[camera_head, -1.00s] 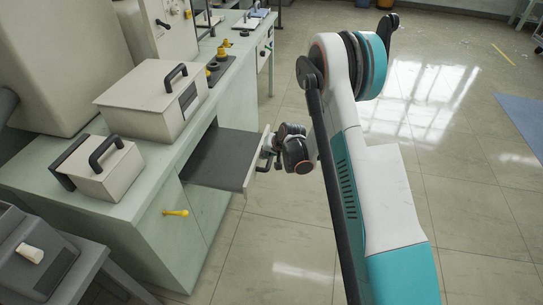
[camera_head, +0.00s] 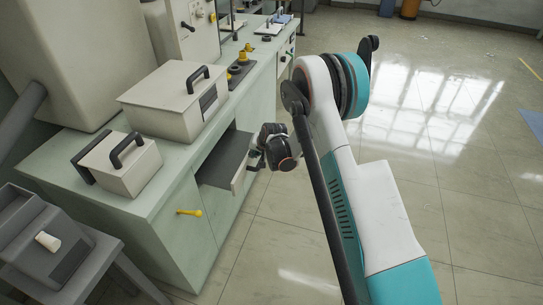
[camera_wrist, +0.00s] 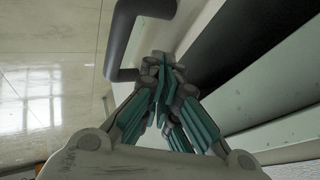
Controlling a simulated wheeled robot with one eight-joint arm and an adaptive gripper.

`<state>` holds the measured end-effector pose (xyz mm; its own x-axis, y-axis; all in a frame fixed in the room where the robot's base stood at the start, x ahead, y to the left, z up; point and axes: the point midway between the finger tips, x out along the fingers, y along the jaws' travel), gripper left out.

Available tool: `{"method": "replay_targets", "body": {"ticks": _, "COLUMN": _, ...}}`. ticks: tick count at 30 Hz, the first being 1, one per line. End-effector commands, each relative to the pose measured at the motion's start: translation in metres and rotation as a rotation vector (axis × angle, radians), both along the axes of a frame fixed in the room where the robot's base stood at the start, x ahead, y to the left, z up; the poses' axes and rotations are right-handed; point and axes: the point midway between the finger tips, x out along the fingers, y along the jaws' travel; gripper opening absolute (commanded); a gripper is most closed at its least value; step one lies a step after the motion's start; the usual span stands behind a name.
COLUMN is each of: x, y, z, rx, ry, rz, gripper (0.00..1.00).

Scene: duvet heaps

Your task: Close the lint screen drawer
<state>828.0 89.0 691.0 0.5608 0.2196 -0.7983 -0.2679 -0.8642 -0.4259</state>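The lint screen drawer (camera_head: 226,158) has a dark grey top and a cream front. It sticks partly out of the pale green cabinet in the head view. Its cream front (camera_wrist: 205,30) and a dark arched handle (camera_wrist: 120,40) show in the wrist view. My gripper (camera_wrist: 163,65) has its teal-padded fingers together, with nothing visible between them. The fingertips are at the drawer front, just beside the handle's lower end; exact contact is hard to tell. In the head view my gripper (camera_head: 258,160) is at the outer side of the drawer front.
The pale green cabinet (camera_head: 160,235) carries two lidded cream boxes (camera_head: 178,95) (camera_head: 120,165) with black handles. A yellow handle (camera_head: 189,212) juts from its front below the drawer. A grey stool (camera_head: 120,270) stands at the lower left. The tiled floor to the right is clear.

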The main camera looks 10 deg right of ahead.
Motion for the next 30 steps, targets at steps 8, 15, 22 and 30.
{"method": "replay_targets", "body": {"ticks": 8, "x": 0.042, "y": 0.075, "z": 0.000, "rx": 0.000, "ry": 0.000, "rz": 0.004, "gripper": 0.00}}
{"method": "replay_targets", "body": {"ticks": 15, "x": 0.065, "y": 0.114, "z": 0.000, "rx": 0.000, "ry": 0.000, "rz": 0.002, "gripper": 0.00}}
{"method": "replay_targets", "body": {"ticks": 22, "x": 0.073, "y": 0.126, "z": 0.000, "rx": 0.000, "ry": 0.000, "rz": 0.000, "gripper": 0.00}}
{"method": "replay_targets", "body": {"ticks": 30, "x": 0.072, "y": 0.123, "z": 0.000, "rx": 0.000, "ry": 0.000, "rz": 0.000, "gripper": 0.00}}
